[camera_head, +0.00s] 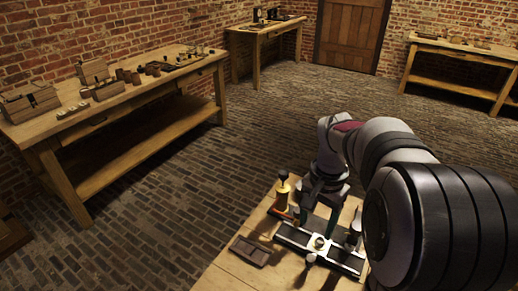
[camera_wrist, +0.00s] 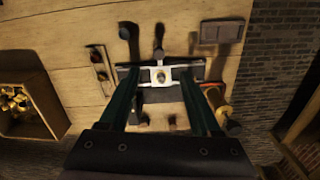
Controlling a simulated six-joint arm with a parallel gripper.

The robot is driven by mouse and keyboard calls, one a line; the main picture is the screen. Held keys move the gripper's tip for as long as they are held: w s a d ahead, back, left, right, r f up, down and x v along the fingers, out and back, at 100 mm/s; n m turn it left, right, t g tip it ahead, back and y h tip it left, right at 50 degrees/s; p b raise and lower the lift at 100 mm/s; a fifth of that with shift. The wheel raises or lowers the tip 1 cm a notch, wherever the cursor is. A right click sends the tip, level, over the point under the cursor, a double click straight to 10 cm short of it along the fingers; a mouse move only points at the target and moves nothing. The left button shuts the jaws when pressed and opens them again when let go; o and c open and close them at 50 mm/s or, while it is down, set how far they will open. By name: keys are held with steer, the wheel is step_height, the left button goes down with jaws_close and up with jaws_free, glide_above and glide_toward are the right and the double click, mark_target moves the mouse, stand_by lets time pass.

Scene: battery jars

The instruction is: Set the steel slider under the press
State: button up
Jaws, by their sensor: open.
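The steel slider (camera_head: 321,243) is a bright plate with a round boss in its middle, seated on a dark rail (camera_head: 292,236) on the near bench. In the wrist view the slider (camera_wrist: 160,77) shows midway along the rail, between my fingers. My gripper (camera_head: 317,218) points down over the rail. In the wrist view my gripper (camera_wrist: 159,88) is open, one finger on each side, with nothing held. I cannot tell how high the fingertips are above the slider. A dark upright post (camera_head: 355,229) stands at the rail's right part; whether it is the press is unclear.
A yellow post with a black knob (camera_head: 283,192) stands behind the rail. A small dark tray (camera_head: 250,251) lies at its left. A small knobbed handle (camera_head: 310,259) is in front. A crate of brass pieces (camera_wrist: 18,105) shows at the wrist view's left.

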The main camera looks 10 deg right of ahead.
mark_target(311, 258)
steer(key=f, duration=0.5)
steer(key=d+f, duration=0.1)
steer(key=f, duration=0.5)
steer(key=w+f, duration=0.1)
steer(key=f, duration=0.4)
steer(key=shift+w+d+f, duration=0.1)
steer(key=shift+d+f, duration=0.15)
steer(key=shift+f, duration=0.05)
jaws_close()
steer(key=shift+r, duration=0.1)
stand_by(0.4)
